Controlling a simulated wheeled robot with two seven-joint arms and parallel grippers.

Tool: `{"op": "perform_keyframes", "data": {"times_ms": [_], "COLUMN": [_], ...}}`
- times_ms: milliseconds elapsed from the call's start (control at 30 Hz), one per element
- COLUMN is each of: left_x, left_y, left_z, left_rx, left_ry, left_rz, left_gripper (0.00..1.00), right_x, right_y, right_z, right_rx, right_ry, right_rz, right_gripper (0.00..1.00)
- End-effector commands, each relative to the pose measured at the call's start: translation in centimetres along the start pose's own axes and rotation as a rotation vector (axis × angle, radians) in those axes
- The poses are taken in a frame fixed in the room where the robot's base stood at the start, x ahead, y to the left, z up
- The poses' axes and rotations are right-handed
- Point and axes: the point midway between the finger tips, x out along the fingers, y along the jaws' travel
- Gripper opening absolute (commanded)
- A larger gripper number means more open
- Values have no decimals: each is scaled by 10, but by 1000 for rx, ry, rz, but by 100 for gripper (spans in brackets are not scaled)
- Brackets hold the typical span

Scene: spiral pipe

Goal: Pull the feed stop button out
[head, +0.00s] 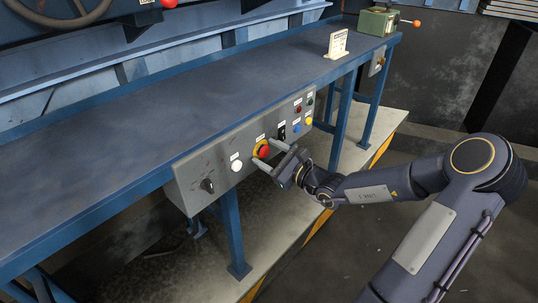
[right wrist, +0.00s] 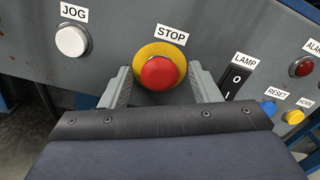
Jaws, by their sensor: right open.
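The stop button is a red mushroom head on a yellow ring, labelled STOP, on the grey control panel under the bench edge. The red stop button (head: 263,151) shows in the head view, and the stop button (right wrist: 159,73) is close in the right wrist view. My right gripper (head: 268,156) is open in front of the panel. In the right wrist view its two fingers (right wrist: 160,85) stand to the left and right of the red head, with visible gaps on both sides. I cannot tell how deep the fingertips reach. My left gripper is not in view.
The white JOG button (right wrist: 72,40) is left of the stop button. The black LAMP switch (right wrist: 236,80) is close to its right. Blue RESET (right wrist: 268,107) and yellow HORN (right wrist: 294,116) buttons and a red ALARM light (right wrist: 301,67) are further right. A blue bench (head: 170,115) extends above the panel.

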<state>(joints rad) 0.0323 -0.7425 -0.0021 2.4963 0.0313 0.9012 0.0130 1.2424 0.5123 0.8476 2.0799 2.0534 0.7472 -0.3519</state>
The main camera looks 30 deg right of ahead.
Motion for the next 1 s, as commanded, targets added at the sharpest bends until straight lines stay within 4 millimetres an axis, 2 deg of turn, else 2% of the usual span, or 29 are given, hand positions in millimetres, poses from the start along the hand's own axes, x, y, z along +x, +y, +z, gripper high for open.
{"op": "perform_keyframes", "data": {"times_ms": [100,533,1000], "left_x": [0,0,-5], "left_y": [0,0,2], "left_z": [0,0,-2], "left_rx": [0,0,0], "left_ry": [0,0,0], "left_rz": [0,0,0], "left_gripper": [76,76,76], "right_x": [0,0,-9], "right_y": [0,0,0], "right_z": [0,0,-1], "right_rx": [0,0,0], "right_ry": [0,0,1], "right_rz": [0,0,0], "right_gripper": [55,0,0]}}
